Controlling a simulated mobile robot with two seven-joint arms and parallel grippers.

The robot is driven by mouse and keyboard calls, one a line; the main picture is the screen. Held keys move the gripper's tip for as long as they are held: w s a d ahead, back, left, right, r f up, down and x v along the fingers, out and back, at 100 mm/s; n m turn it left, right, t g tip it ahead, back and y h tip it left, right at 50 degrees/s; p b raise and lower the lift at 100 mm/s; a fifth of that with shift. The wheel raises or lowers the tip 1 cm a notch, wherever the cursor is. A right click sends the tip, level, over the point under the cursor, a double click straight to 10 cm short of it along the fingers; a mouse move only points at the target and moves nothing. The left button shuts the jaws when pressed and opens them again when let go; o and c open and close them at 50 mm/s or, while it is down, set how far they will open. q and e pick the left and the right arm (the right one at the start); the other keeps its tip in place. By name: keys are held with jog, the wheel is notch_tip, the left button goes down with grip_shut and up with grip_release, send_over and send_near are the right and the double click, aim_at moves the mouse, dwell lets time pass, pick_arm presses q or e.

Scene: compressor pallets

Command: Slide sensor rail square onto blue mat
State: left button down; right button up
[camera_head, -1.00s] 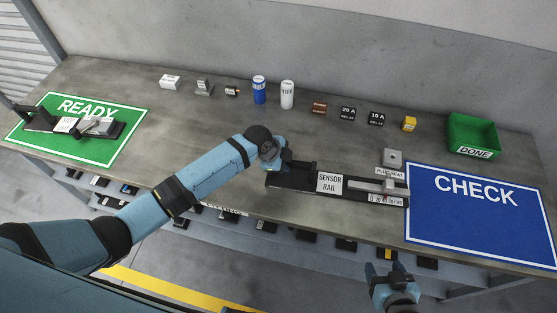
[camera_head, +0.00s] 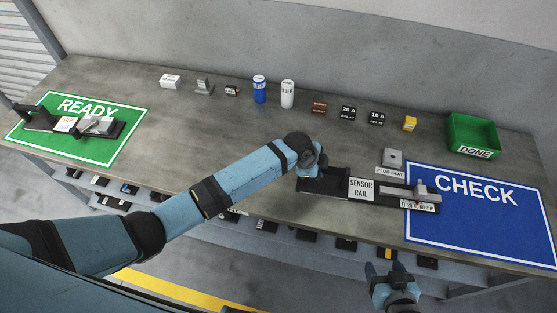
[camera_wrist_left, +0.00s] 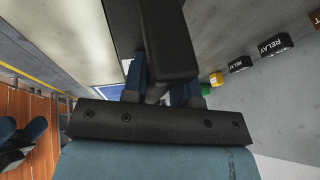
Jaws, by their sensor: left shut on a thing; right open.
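The sensor rail (camera_head: 338,186) is a long black base with a white label and a grey slide at its right end. It lies on the bench, and its right end overlaps the left edge of the blue CHECK mat (camera_head: 480,222). My left gripper (camera_head: 311,176) is at the rail's left end. In the left wrist view its fingers (camera_wrist_left: 163,88) are shut on a black part of the rail, which hides much of the view. My right gripper (camera_head: 388,270) is open and empty in front of the bench's front edge, below the mat.
A grey plug seat (camera_head: 392,158) stands just behind the rail. A green DONE bin (camera_head: 472,135) stands behind the mat. Relays, cans and small parts line the back. A green READY mat (camera_head: 80,128) with another device lies at left. Most of the blue mat is clear.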

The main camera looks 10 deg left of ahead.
aim_at(336, 172)
pick_arm(q)
jog(key=d, duration=0.6)
jog(key=shift+f+b, duration=0.15)
jog(key=shift+b, duration=0.25)
jog(key=shift+d+b, duration=0.65)
jog(key=shift+d, duration=2.2)
jog(key=shift+f, duration=0.1)
jog(key=c, duration=0.8)
grip_release()
jog(key=shift+w, duration=0.1)
